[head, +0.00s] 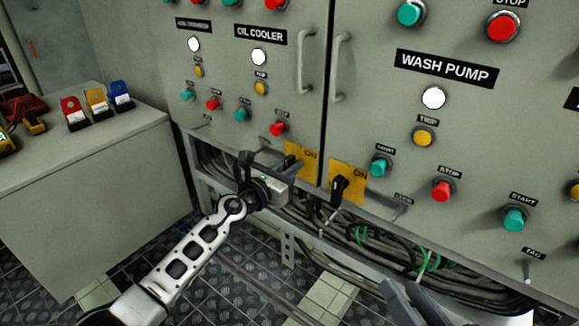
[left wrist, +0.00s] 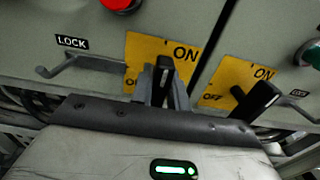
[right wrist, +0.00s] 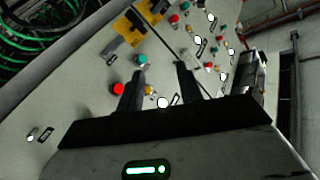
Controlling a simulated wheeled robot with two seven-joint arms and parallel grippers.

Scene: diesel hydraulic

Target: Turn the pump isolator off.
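Two black isolator handles sit on yellow ON/OFF plates low on the grey panel. The left plate (head: 300,158) is under the OIL COOLER section. The right plate (head: 347,178) with its handle (head: 338,190) is under the WASH PUMP section. My left gripper (head: 272,184) is at the left isolator. In the left wrist view, its fingers (left wrist: 163,92) stand close on both sides of the left handle (left wrist: 163,72), which is upright toward ON. The right handle (left wrist: 256,102) is tilted in that view and untouched. My right gripper (right wrist: 157,82) is open and empty, facing the panel.
Hook-like LOCK brackets (left wrist: 90,65) stick out beside the plates. Cables (head: 365,238) run under the panel. Buttons and lamps sit above, including a red STOP button (head: 443,190). A grey cabinet (head: 90,200) with coloured padlocks (head: 97,100) stands at left.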

